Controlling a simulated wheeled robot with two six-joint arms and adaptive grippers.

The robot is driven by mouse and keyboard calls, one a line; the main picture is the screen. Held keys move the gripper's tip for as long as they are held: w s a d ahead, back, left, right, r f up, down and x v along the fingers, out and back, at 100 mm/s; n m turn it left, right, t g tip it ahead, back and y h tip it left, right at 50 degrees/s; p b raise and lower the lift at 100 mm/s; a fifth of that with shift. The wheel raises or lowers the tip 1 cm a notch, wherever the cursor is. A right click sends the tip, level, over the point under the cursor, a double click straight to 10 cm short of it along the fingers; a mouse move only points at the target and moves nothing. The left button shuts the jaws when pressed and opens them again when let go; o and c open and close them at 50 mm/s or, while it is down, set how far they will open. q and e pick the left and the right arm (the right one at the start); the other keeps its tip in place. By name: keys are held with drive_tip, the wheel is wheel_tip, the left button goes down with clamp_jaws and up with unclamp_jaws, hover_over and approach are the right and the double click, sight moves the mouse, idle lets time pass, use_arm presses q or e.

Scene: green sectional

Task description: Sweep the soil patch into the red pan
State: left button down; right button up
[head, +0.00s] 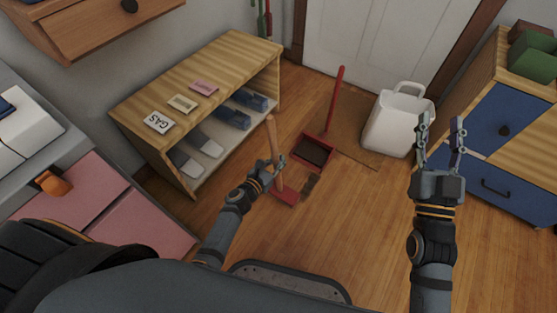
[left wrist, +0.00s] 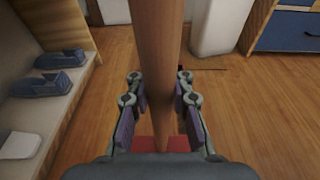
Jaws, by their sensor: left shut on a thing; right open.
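My left gripper (head: 270,167) is shut on the wooden handle (head: 271,135) of a broom. It holds the broom nearly upright; the handle also fills the middle of the left wrist view (left wrist: 157,60). The red broom head (head: 285,195) is low at the floor, just left of the dark soil patch (head: 309,186). The red pan (head: 325,139) lies beyond the soil, with its long red handle (head: 335,98) standing up towards the door. The pan's inside looks dark. My right gripper (head: 440,130) is open and empty, high in front of the white container.
A low wooden shelf (head: 225,62) with shoes stands at the left. A blue-drawer cabinet (head: 490,120) is at the right. The floor (head: 340,230) in front is clear.

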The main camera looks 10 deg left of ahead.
use_arm(q)
wheel_tip(320, 180, up, 6)
drive_tip(key=p, duration=0.4)
drive_tip(key=shift+f, duration=0.25)
drive_tip(key=c, duration=2)
unclamp_jaws()
clamp_jaws()
